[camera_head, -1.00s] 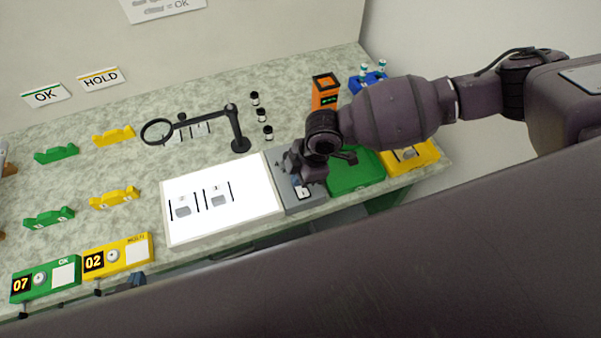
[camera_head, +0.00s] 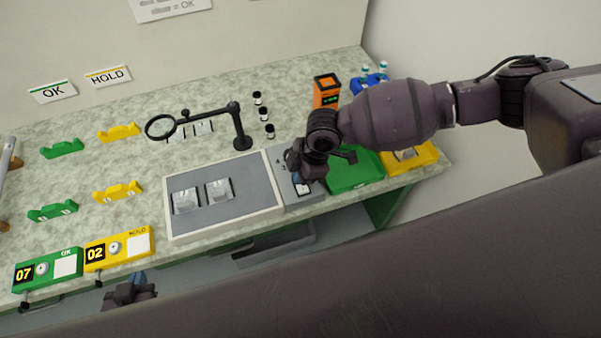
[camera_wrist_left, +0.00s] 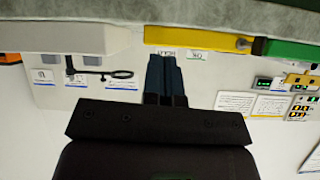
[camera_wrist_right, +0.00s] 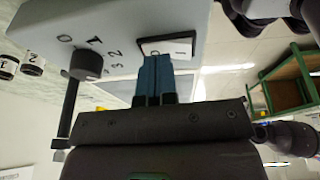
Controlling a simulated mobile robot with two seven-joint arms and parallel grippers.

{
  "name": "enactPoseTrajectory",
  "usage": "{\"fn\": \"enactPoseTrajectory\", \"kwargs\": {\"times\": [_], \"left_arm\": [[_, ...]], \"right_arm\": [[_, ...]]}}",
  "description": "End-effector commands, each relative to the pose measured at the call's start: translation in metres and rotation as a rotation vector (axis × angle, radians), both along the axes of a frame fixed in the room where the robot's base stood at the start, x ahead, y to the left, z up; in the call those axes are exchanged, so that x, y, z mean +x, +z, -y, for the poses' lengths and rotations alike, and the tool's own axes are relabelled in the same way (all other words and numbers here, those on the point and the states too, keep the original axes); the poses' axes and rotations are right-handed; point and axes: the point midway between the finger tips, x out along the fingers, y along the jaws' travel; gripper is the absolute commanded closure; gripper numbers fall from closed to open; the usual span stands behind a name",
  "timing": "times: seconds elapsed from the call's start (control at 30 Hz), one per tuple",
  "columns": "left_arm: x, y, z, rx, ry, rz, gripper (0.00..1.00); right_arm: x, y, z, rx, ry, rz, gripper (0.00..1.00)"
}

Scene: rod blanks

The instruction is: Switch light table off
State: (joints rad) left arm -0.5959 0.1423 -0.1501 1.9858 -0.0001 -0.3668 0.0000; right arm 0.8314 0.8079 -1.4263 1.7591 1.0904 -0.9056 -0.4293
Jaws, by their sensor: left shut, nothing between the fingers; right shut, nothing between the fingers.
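The light table (camera_head: 235,205) has a dark grey, unlit panel in a pale frame. Two small clear pieces with grey contents lie on it. On its right is a grey control box (camera_head: 290,160).
A magnifier on a stand (camera_head: 241,142) is behind the light table. A green tray (camera_head: 352,180) and yellow tray (camera_head: 428,152) lie right of the box. Green (camera_head: 45,270) and yellow (camera_head: 120,249) counter boxes sit at the front left.

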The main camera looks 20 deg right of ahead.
Motion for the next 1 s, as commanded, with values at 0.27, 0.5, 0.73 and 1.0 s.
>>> {"fn": "enactPoseTrajectory", "kwargs": {"times": [0.27,0.5,0.73,1.0], "left_arm": [[-0.001,0.013,0.0,0.0,0.0,-0.001,1.0],[-0.007,0.009,-0.001,0.0,0.004,-0.014,1.0],[-0.008,0.009,-0.001,0.0,0.004,-0.015,1.0],[-0.014,0.015,-0.002,0.001,0.006,-0.037,1.0]], "right_arm": [[-0.01,0.004,0.0,0.001,0.0,-0.001,1.0],[-0.011,0.003,0.0,0.001,0.0,-0.001,1.0],[-0.011,0.003,0.0,0.001,0.0,-0.001,1.0],[-0.01,0.023,-0.003,0.001,-0.001,-0.003,1.0]]}}
